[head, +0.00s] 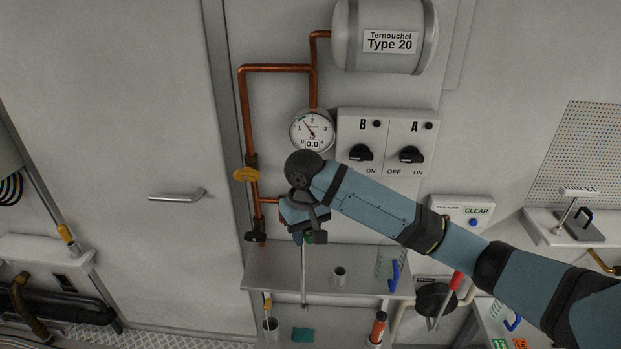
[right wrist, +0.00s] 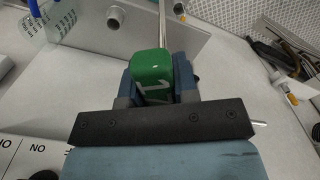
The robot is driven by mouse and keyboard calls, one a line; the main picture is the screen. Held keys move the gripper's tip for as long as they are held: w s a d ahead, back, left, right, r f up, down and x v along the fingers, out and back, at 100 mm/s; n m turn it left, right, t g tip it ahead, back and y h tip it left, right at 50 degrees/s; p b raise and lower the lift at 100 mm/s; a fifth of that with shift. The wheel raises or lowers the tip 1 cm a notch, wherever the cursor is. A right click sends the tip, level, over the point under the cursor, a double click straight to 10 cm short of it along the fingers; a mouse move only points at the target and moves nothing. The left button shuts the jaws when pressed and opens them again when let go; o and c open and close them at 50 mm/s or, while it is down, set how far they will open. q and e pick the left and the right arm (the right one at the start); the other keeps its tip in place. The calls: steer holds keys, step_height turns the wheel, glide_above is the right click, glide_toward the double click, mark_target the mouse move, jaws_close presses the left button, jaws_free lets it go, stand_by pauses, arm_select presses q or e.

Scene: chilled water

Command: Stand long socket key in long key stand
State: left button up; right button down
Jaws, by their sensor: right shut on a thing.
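My right gripper (head: 306,234) is in front of the wall, above a metal shelf, largely hidden by my own arm in the head view. In the right wrist view its fingers (right wrist: 157,82) are shut on the green, numbered handle of the long socket key (right wrist: 153,74). The key's thin metal shaft (head: 304,275) hangs down, roughly upright, in front of the shelf. A small grey open cylinder (head: 340,276) stands on the shelf, right of the shaft and apart from it; it also shows in the right wrist view (right wrist: 116,15). I cannot tell whether it is the long key stand. My left gripper is out of view.
Copper pipes (head: 246,110) and a gauge (head: 312,131) are behind.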

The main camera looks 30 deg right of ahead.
steer(key=r+p, duration=0.1)
steer(key=r, duration=0.1)
steer(key=r+p, duration=0.2)
steer(key=s+r+p, duration=0.1)
steer(key=r+p, duration=0.1)
steer(key=r, duration=0.1)
steer(key=shift+d, duration=0.2)
steer(key=shift+r, duration=0.1)
steer(key=shift+d, duration=0.1)
steer(key=shift+w+d+f, duration=0.2)
steer(key=shift+d, duration=0.05)
steer(key=w+d, duration=0.2)
steer(key=d, duration=0.4)
steer(key=w+d, duration=0.2)
steer(key=d, duration=0.4)
steer(key=shift+w+d, duration=0.25)
steer(key=shift+d, duration=0.1)
steer(key=shift+s, duration=0.1)
stand_by(0.5)
